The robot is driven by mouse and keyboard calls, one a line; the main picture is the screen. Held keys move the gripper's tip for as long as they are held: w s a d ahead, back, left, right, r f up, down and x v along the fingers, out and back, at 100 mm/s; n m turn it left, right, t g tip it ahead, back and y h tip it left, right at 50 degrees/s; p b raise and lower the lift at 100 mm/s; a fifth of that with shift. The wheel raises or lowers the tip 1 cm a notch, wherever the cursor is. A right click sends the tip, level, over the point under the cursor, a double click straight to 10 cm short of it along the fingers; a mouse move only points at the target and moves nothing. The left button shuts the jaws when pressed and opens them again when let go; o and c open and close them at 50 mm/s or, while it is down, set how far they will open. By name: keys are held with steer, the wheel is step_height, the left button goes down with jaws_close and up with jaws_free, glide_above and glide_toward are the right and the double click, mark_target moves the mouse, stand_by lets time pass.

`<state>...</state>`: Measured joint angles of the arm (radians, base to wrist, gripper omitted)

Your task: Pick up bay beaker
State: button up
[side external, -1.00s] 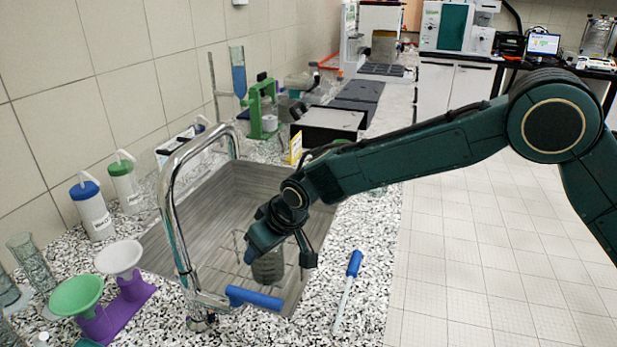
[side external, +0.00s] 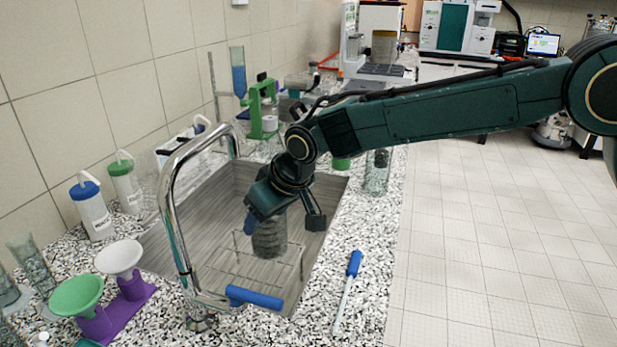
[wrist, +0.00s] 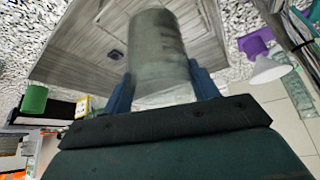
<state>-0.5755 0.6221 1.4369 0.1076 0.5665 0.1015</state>
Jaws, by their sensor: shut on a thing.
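The beaker (side external: 269,238) is a grey, see-through cylinder held upright in my gripper (side external: 283,222) over the sink. My gripper is shut on it, with a finger on each side. In the wrist view the beaker (wrist: 158,48) stands between the two blue fingers of my gripper (wrist: 160,85). A wire rack (side external: 252,275) sits in the sink below the beaker. There appears to be a gap between the beaker's bottom and the rack's base.
A chrome tap (side external: 172,200) with a blue handle (side external: 254,298) arches beside the sink (side external: 210,215). Funnels on a purple stand (side external: 128,297) and wash bottles (side external: 93,210) stand left. A blue-handled brush (side external: 353,265) lies on the counter at right.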

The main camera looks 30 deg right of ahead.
steer(key=shift+r, duration=2.75)
steer(key=shift+r, duration=0.1)
steer(key=w+d+r+m+h, duration=0.1)
steer(key=d+r+m, duration=0.1)
steer(key=d, duration=0.7)
steer(key=w+d+r+m+h, duration=0.2)
steer(key=d+r+m, duration=0.1)
steer(key=d, duration=0.6)
steer(key=w+d+r+m+h, duration=0.1)
steer(key=w+d+r+m, duration=0.1)
steer(key=d, duration=0.7)
steer(key=shift+r+m+h, duration=0.4)
steer(key=shift+r+m, duration=0.3)
steer(key=shift+m, duration=0.4)
step_height(320, 180, down, 20)
steer(key=shift+f, duration=0.1)
